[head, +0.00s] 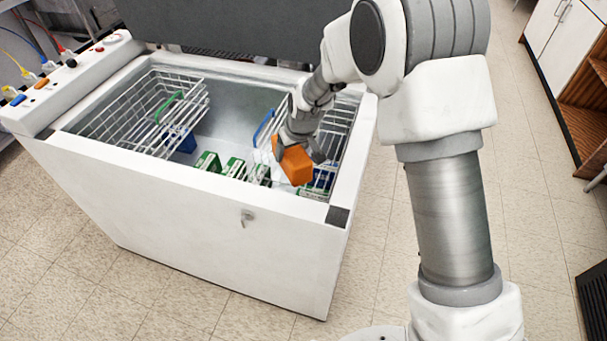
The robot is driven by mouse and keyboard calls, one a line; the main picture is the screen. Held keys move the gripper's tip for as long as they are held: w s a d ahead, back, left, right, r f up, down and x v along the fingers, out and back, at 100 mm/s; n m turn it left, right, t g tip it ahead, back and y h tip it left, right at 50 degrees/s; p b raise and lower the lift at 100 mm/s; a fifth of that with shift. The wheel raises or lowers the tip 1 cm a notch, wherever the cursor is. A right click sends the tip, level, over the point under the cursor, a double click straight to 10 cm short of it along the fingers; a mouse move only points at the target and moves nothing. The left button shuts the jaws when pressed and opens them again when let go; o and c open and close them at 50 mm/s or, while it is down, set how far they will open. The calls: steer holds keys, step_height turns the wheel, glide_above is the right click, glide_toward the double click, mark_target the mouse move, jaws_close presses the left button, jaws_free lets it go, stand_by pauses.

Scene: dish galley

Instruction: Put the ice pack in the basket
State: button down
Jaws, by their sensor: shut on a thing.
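My gripper (298,147) is shut on an orange block, which I take to be the ice pack (295,166). It holds the block tilted over the right part of the open chest freezer (235,222), near the front wall. A wire basket with a blue handle (263,127) hangs at the right, behind and beside my gripper, partly hidden by it. A second wire basket with a green handle (168,107) hangs at the left. I cannot tell whether the block touches the right basket.
Several green and white boxes (208,162) lie low in the freezer, between the baskets. A blue item (180,141) shows at the left basket. The raised dark lid (230,25) stands behind. The freezer's front rim (150,165) is close below the block.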

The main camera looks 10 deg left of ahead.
mark_target(301, 161)
step_height(301, 161, down, 11)
steer(key=shift+b, duration=1.25)
steer(key=shift+f, duration=0.2)
jaws_free()
steer(key=shift+r, duration=0.3)
steer(key=p+v, duration=0.2)
steer(key=v, duration=0.9)
steer(key=shift+s+d+r+p, duration=0.1)
steer(key=shift+s+r+p, duration=0.1)
steer(key=shift+r+p, duration=0.15)
